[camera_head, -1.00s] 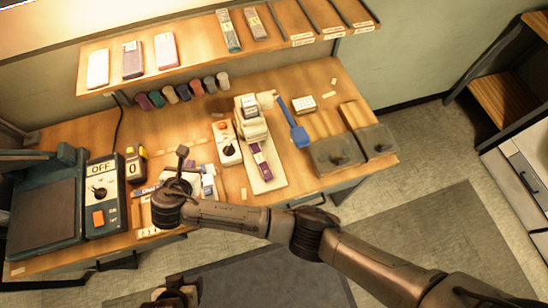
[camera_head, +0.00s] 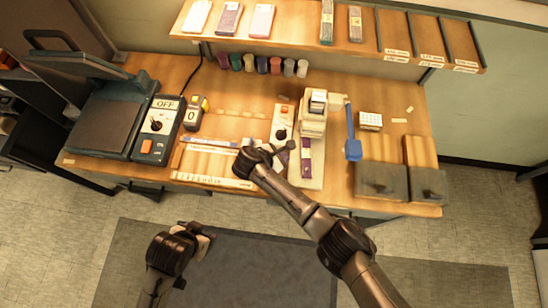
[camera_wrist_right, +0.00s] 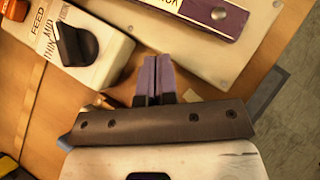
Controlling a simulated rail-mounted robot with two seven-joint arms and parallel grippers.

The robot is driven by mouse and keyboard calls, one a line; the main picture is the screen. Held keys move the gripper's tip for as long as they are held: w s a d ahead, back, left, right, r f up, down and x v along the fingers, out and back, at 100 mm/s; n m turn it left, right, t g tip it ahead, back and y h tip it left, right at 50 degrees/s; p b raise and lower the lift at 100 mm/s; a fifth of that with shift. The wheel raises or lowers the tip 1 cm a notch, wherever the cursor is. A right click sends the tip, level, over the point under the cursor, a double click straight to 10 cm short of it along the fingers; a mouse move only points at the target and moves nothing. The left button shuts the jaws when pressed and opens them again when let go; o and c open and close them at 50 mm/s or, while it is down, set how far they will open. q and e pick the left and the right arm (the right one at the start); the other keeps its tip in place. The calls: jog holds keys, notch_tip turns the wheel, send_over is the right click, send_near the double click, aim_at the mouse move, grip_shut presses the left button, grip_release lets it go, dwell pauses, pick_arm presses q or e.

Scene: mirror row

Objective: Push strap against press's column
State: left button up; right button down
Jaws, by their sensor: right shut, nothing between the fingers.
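The purple strap (camera_head: 306,158) lies lengthwise on the cream base plate (camera_head: 311,182) of the small press, whose column (camera_head: 313,121) rises at the plate's far end. In the right wrist view the strap (camera_wrist_right: 210,12) shows at the top, with lettering and a round metal snap. My right gripper (camera_head: 288,148) is shut and empty, just left of the strap. In the wrist view its fingertips (camera_wrist_right: 157,62) are together, between the plate's edge and the feed box, apart from the strap. My left gripper (camera_head: 205,240) hangs in front of the table, its jaws unclear.
The feed box (camera_head: 282,124) with a black knob stands just left of the press; it also shows in the wrist view (camera_wrist_right: 75,45). A blue paddle (camera_head: 353,148) lies to the right. Grey-topped bins (camera_head: 381,180) stand at the right front. A larger dark press (camera_head: 108,120) is far left.

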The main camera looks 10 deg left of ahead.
aim_at(301, 153)
jog(key=shift+w+d+f+p, duration=0.15)
jog(key=shift+w+d+f, duration=0.1)
jog(key=shift+w+d, duration=0.4)
jog(key=shift+w+d+f+p, duration=0.15)
jog(key=shift+w+d+f, duration=0.05)
jog(key=shift+w+d, duration=0.35)
pick_arm(q)
jog(key=shift+d+r, duration=0.2)
jog(key=shift+r, duration=0.15)
pick_arm(e)
jog(key=shift+w+d, duration=0.5)
jog(key=shift+d, duration=0.2)
